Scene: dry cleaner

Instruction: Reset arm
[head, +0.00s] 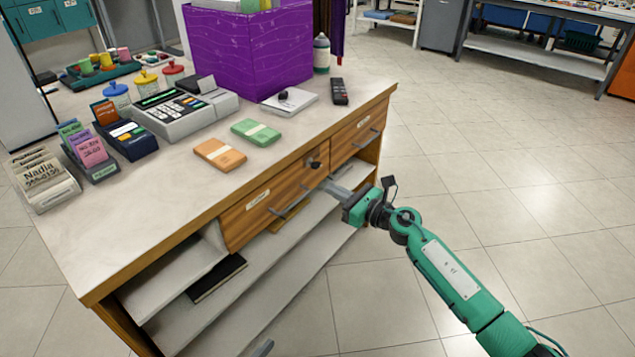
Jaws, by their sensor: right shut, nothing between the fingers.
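My right arm, green with dark joints, comes in from the lower right. Its right gripper (325,185) is shut and empty, with its grey fingers pointing left at the front of the counter. The fingertips lie close to the right end of the handle of the left drawer (240,222); I cannot tell whether they touch it. A small grey piece at the bottom edge may be the tip of my left gripper (263,348); its jaw state does not show.
A right drawer (345,146) and open shelves (270,262) face me. The tiled floor (520,170) at right is clear.

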